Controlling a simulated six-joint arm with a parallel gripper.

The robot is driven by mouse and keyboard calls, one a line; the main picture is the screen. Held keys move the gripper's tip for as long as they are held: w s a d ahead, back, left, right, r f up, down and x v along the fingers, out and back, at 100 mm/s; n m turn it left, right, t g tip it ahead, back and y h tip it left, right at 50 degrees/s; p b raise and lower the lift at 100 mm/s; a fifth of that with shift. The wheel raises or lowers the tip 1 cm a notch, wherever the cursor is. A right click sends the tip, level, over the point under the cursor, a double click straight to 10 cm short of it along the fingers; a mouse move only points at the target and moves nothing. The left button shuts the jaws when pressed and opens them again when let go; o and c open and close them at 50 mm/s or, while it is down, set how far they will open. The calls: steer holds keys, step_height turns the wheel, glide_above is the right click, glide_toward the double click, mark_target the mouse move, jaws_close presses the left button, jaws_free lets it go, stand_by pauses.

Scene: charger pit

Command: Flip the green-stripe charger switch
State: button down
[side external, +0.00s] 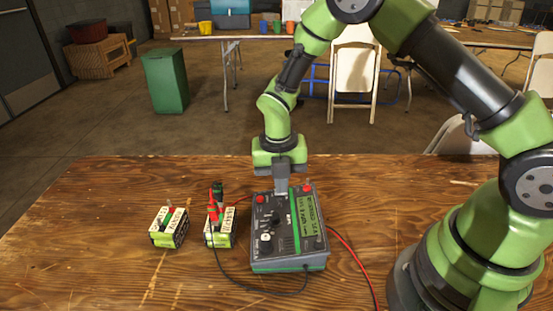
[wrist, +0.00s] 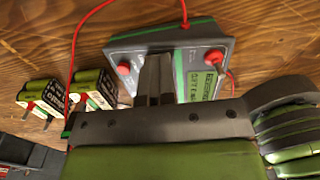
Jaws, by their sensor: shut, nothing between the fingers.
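The charger (side external: 288,244) is a grey box with a green stripe across its top, lying on the wooden table. Its face has red knobs, a dark knob and a small white-marked control; I cannot tell for certain which one is the switch. It also shows in the wrist view (wrist: 200,50). My gripper (side external: 282,187) is shut and empty, pointing down over the charger's far edge. In the wrist view my gripper's fingers (wrist: 155,75) cover part of the charger's face, between its two red knobs. I cannot tell whether the fingertips touch the charger.
Two battery packs stand left of the charger: one at the far left (side external: 168,228) and one beside the charger (side external: 220,232), with red and green clips on it. A black cable and a red cable (side external: 350,258) run over the table. The table's left front is clear.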

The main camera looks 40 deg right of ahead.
mark_target(275, 190)
step_height(275, 190, up, 14)
steer(key=w, duration=0.1)
steer(key=shift+a, duration=0.45)
steer(key=shift+w+a+r, duration=0.1)
steer(key=shift+a, duration=0.1)
steer(key=f, duration=1.3)
steer(key=shift+s+d+f, duration=0.15)
steer(key=shift+s+d, duration=0.1)
steer(key=shift+d, duration=0.05)
steer(key=shift+f, duration=0.4)
